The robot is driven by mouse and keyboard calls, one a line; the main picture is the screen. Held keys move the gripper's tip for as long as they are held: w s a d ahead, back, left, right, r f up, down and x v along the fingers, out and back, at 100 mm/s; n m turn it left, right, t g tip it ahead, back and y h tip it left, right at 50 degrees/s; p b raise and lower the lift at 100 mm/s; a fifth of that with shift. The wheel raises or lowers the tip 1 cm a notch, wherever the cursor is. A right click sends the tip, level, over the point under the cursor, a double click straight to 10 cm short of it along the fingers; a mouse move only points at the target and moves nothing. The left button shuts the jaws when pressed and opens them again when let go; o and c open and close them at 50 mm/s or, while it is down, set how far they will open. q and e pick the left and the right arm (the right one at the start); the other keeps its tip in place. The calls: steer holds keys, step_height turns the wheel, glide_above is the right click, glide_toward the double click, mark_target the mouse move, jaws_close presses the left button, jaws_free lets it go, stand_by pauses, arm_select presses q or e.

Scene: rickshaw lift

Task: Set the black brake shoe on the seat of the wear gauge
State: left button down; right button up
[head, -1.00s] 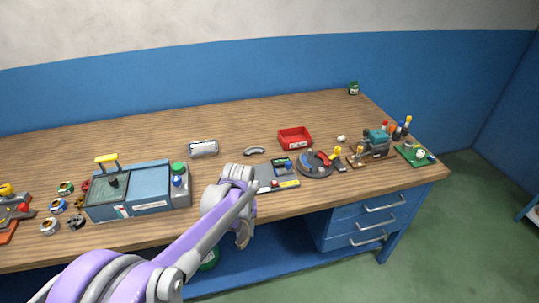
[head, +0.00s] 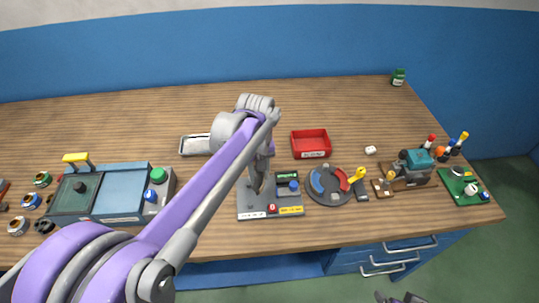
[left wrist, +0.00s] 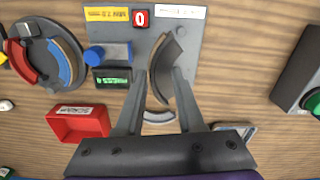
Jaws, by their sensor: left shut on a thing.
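The wear gauge (head: 244,205) is a grey plate with a green display, a blue knob, a red marker and a yellow label. It also shows in the left wrist view (left wrist: 190,50). My left gripper (head: 258,187) points down over the plate's left part. In the left wrist view, my left gripper (left wrist: 151,75) is shut on the curved dark brake shoe (left wrist: 175,62). The shoe is over or at the plate; whether it touches the seat I cannot tell. Dark tips, probably my right gripper (head: 400,298), show at the head view's bottom edge.
A round dish (head: 332,197) with red and blue curved pieces stands right of the gauge. A red tray (head: 311,143) is behind it. A light grey curved piece (left wrist: 158,116) lies on the table near the tray. A blue-grey case (head: 121,192) stands at left.

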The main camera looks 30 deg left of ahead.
arm_select(q)
steer(key=shift+w, duration=0.1)
steer(key=shift+s+f+b, duration=0.25)
steer(key=shift+f+b, duration=0.15)
steer(key=shift+f, duration=0.4)
step_height(320, 180, down, 4)
steer(key=b, duration=0.3)
steer(key=shift+f, duration=0.2)
steer(key=shift+w+f, duration=0.1)
steer(key=shift+f, duration=0.05)
steer(key=shift+f+b, duration=0.3)
steer(key=shift+f, duration=0.1)
stand_by(1.4)
steer(key=shift+c, duration=2.2)
jaws_free()
